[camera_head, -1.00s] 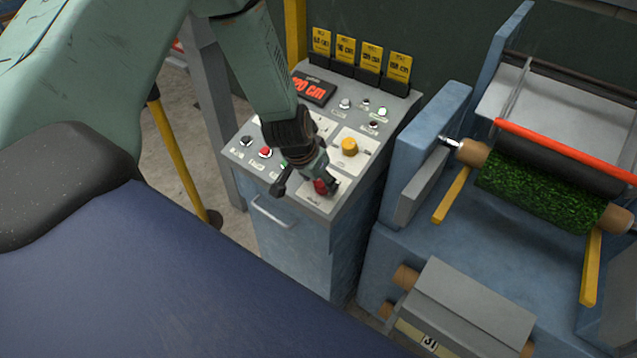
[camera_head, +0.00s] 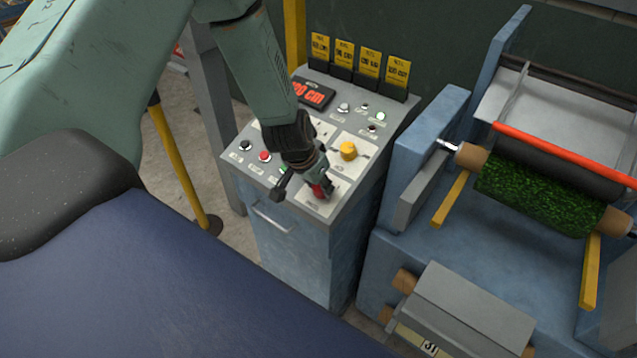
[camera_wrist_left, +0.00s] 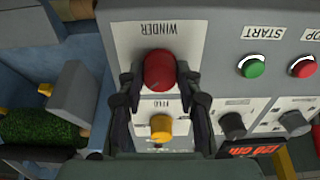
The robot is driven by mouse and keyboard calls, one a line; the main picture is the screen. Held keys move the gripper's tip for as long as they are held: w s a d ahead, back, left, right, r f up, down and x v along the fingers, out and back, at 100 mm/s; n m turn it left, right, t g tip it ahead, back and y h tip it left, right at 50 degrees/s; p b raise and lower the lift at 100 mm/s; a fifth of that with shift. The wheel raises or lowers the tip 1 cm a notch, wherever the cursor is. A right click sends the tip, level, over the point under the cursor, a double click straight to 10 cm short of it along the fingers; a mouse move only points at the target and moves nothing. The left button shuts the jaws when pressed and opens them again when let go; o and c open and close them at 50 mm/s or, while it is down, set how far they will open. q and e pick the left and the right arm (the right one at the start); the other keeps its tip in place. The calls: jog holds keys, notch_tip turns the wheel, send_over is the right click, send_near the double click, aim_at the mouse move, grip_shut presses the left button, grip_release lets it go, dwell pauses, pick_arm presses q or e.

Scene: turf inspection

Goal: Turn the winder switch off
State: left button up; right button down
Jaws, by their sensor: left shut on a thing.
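The winder switch is a red knob (camera_wrist_left: 159,70) on a pale plate marked WINDER, upside down in the left wrist view. In the head view the red knob (camera_head: 321,191) sits near the front edge of the grey control panel (camera_head: 345,190), partly hidden by my gripper. My left gripper (camera_head: 318,187) points down over it and is shut on the knob, with one dark finger on each side in the wrist view. I cannot read which way the switch is turned. My right gripper is not in view.
A yellow knob (camera_head: 348,151) sits close behind the red one. A green START button (camera_wrist_left: 252,66) and a red button (camera_wrist_left: 302,66) are beside it. Yellow tags (camera_head: 370,62) stand at the panel's back. A blue machine with a green turf roll (camera_head: 535,195) stands at right.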

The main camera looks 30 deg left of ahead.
pick_arm(q)
jog(key=shift+n, duration=0.4)
jog(key=n, duration=0.3)
jog(key=shift+n, duration=0.3)
jog(key=n+b, duration=0.1)
jog(key=n, duration=0.3)
jog(key=shift+n, duration=0.3)
jog(key=n, duration=0.4)
jog(key=shift+n+y, duration=0.3)
jog(key=shift+n+g, duration=0.3)
jog(key=shift+n, duration=1.9)
jog(key=o, duration=1.2)
jog(key=shift+c, duration=0.2)
